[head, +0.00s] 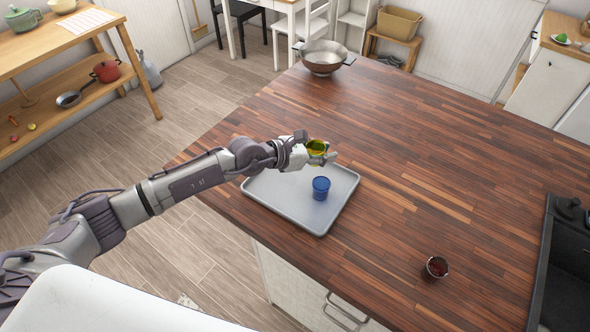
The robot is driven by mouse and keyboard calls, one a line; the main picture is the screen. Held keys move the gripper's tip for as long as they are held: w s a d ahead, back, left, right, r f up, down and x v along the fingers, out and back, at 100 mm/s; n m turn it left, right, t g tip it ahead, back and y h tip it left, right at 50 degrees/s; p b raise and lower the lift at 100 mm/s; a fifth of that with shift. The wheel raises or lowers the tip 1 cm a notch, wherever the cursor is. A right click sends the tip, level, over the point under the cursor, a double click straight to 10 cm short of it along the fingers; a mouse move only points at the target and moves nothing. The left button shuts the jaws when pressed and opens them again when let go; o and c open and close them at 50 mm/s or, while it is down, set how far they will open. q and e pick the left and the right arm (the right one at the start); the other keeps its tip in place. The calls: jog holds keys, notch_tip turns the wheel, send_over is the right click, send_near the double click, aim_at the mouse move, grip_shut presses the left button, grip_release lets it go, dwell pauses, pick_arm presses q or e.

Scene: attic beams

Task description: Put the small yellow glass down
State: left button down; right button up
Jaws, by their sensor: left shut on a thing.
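My left gripper (322,158) reaches in from the left over the far part of a grey tray. It is shut on the small yellow glass (317,147), which shows between the fingers. The glass appears to be held above the tray (275,205); the exact height is hard to tell. A blue cup (321,188) stands upright on the tray, just nearer than the gripper. My right gripper is not in view.
The tray lies on a wooden counter (430,160) near its left edge. A dark red glass (436,267) stands at the front right, beside the black sink (565,265). A metal pan (323,57) stands at the far corner. The counter's middle is clear.

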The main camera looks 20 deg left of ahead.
pick_arm(q)
jog(key=a+f+b, duration=0.1)
jog(key=a, duration=0.1)
jog(key=a+f+b, duration=0.1)
jog(key=a+f, duration=0.1)
jog(key=a, duration=0.1)
jog(key=a+f, duration=0.2)
jog(key=a, duration=0.1)
jog(key=shift+w+b, duration=0.25)
jog(key=shift+b, duration=0.15)
jog(key=shift+a+f, duration=0.1)
jog(key=shift+a, duration=0.2)
jog(key=shift+f, duration=1.95)
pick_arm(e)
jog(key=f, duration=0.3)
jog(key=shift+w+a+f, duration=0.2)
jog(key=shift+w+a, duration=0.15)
pick_arm(q)
jog(key=shift+f, duration=0.1)
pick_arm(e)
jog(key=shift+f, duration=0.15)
pick_arm(q)
jog(key=c, duration=0.7)
grip_release()
jog(key=shift+o, duration=0.2)
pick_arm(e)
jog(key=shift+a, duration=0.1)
